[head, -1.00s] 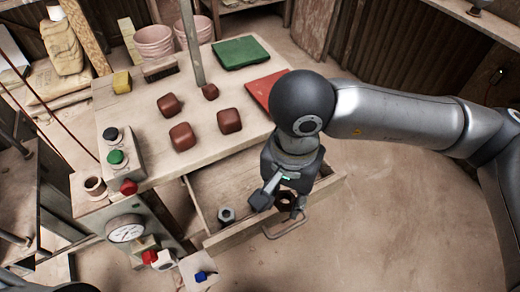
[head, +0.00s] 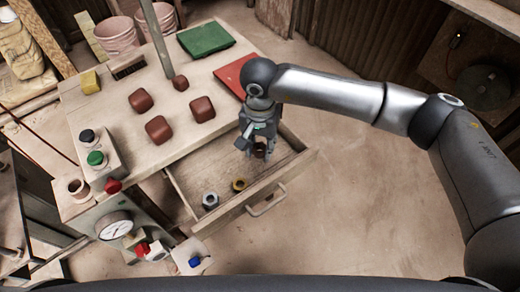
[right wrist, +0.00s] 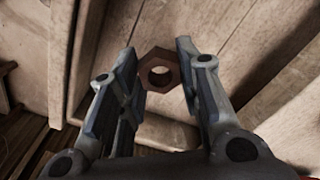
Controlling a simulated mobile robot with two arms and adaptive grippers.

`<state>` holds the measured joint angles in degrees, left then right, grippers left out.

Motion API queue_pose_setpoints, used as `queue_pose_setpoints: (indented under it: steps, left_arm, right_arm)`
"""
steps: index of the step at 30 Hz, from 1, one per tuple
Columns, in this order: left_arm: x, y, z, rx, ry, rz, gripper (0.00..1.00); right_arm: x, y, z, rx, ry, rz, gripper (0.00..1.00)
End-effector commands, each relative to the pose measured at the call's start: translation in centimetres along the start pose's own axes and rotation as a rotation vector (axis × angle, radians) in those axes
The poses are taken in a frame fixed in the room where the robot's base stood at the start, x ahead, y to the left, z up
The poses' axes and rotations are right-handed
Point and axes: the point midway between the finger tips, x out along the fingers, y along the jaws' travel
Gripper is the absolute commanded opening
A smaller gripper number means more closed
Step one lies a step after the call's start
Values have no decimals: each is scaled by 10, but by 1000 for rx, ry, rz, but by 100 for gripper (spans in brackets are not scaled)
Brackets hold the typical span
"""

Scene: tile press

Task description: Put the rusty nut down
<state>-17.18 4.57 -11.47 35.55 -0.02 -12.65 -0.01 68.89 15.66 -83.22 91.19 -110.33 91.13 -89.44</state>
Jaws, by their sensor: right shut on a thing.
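The rusty nut (head: 260,150) is brown and six-sided, held by my right gripper (head: 256,148) over the back right part of the open wooden drawer (head: 185,190). In the right wrist view, the nut (right wrist: 159,72) sits between the fingertips of the right gripper (right wrist: 160,75), its hole facing the camera. I cannot tell whether it touches the drawer floor. A grey nut (head: 210,200) and a brass-coloured nut (head: 238,185) lie near the drawer's front. My left gripper is out of view.
The drawer handle (head: 267,203) sticks out at the front. On the bench above are several red-brown blocks (head: 158,128), a green tile (head: 206,39), a red tile (head: 237,75) and a button box (head: 97,150). The drawer floor between the nuts and gripper is clear.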

Motion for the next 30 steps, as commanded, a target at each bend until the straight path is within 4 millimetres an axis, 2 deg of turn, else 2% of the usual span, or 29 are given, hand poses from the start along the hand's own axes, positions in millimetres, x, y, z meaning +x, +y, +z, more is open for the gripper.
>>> queue_pose_setpoints:
  steps: [7,19,20,21,24,30]
  left_arm:
    - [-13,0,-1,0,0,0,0]
    - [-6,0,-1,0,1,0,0]
    - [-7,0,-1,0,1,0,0]
    - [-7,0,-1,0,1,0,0]
    - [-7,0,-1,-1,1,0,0]
    - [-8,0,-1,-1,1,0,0]
  right_arm:
    - [30,0,-1,2,-3,2,6]
    - [37,0,-2,1,0,1,6]
    - [36,0,-2,1,0,1,35]
    - [35,0,-2,1,0,1,40]
    - [36,0,-2,1,-1,1,53]
    - [35,0,-2,1,-1,1,54]
